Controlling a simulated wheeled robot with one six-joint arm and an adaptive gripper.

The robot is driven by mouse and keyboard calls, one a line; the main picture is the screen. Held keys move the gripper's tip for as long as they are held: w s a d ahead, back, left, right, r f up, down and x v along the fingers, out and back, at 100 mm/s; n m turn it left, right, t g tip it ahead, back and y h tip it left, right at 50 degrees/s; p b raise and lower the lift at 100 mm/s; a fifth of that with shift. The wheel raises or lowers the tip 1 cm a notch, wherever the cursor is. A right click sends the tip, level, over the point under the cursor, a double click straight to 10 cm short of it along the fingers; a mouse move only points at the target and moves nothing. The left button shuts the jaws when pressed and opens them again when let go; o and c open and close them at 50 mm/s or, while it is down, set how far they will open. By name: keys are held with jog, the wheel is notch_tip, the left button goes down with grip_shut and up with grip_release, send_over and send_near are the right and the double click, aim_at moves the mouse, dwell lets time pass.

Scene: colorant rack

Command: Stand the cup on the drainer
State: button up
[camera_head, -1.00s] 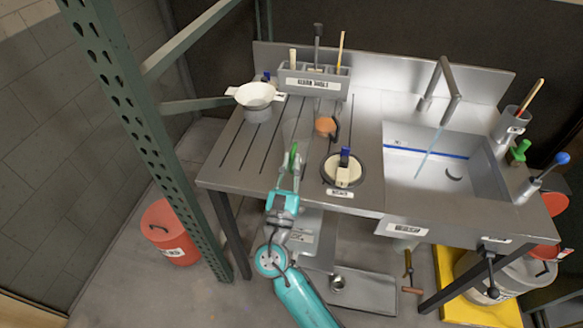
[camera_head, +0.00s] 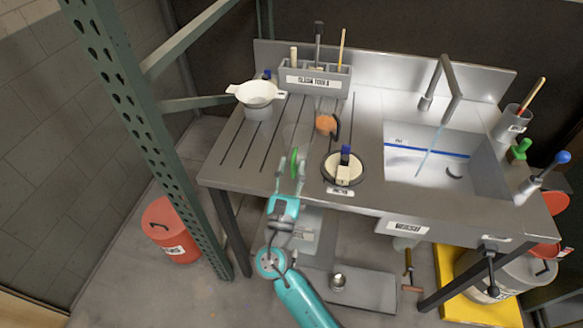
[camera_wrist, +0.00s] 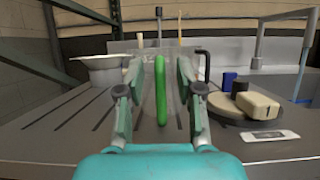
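The cup is a faint clear vessel (camera_head: 297,134) with a green handle (camera_head: 294,161), at the front part of the grooved drainer (camera_head: 226,160). It looks upright; its base is hard to make out. My gripper (camera_head: 290,165) is at the drainer's front edge, with its fingers on either side of the handle. In the wrist view the green handle (camera_wrist: 161,90) stands upright between the fingers, with a gap on each side. The gripper is open.
An orange-brown vessel with a dark handle (camera_head: 325,124) stands right of the cup. A round dark mat with a cream block (camera_head: 343,174) is at front right. A white strainer on a pot (camera_head: 257,95) is back left, a tool holder (camera_head: 314,80) behind, the sink (camera_head: 440,170) right.

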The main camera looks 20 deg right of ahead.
jog(key=shift+r, duration=0.25)
jog(key=v, duration=1.2)
